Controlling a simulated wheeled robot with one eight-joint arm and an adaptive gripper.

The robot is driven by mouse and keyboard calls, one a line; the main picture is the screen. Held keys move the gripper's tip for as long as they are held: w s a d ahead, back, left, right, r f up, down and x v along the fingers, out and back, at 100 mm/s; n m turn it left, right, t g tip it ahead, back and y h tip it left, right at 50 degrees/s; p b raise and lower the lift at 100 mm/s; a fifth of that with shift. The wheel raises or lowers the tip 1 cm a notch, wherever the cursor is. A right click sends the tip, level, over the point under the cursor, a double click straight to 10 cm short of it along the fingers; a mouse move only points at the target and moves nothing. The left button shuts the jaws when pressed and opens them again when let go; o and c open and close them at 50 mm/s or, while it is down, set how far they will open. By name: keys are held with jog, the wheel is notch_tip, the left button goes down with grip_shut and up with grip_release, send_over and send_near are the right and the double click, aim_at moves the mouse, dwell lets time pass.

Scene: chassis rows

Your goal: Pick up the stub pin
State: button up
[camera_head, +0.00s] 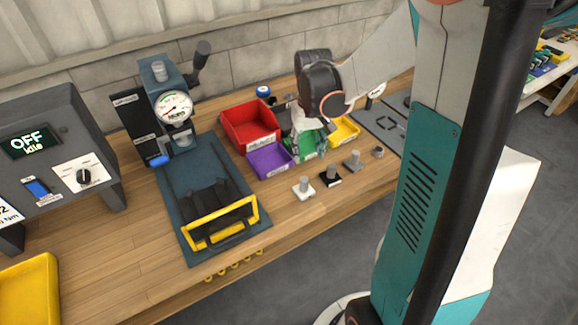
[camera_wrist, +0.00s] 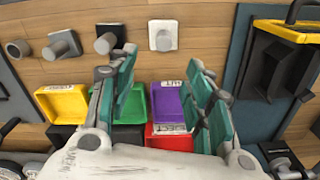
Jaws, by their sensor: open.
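Several pin-like parts stand in a row along the bench front. They are a pin on a white base (camera_head: 303,188), a pin on a black base (camera_head: 331,177), a pin on a grey base (camera_head: 353,160) and a small grey cylinder (camera_head: 378,152). I cannot tell for sure which is the stub pin. In the wrist view, the white-based pin (camera_wrist: 163,36), black-based pin (camera_wrist: 109,39), grey-based pin (camera_wrist: 64,44) and small cylinder (camera_wrist: 17,49) line the top. My gripper (camera_wrist: 160,66) is open and empty, its teal fingers over the bins, apart from the pins.
Red (camera_head: 249,124), purple (camera_head: 268,160) and yellow (camera_head: 344,130) bins stand behind the row, with a green bin (camera_wrist: 130,104) partly hidden by my gripper. The bench front around the pins is clear.

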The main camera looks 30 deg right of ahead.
aim_at(304, 179)
notch_tip(304, 179, down, 9)
jog(key=b, duration=0.3)
jog(key=shift+d+r, duration=0.1)
jog(key=f+b, duration=0.1)
jog(key=f, duration=0.1)
jog(key=a+f+b, duration=0.1)
jog(key=f, duration=0.1)
jog(key=shift+f+b, duration=0.2)
jog(key=shift+b, duration=0.15)
jog(key=shift+d+f, duration=0.1)
jog(key=shift+f, duration=0.35)
grip_shut()
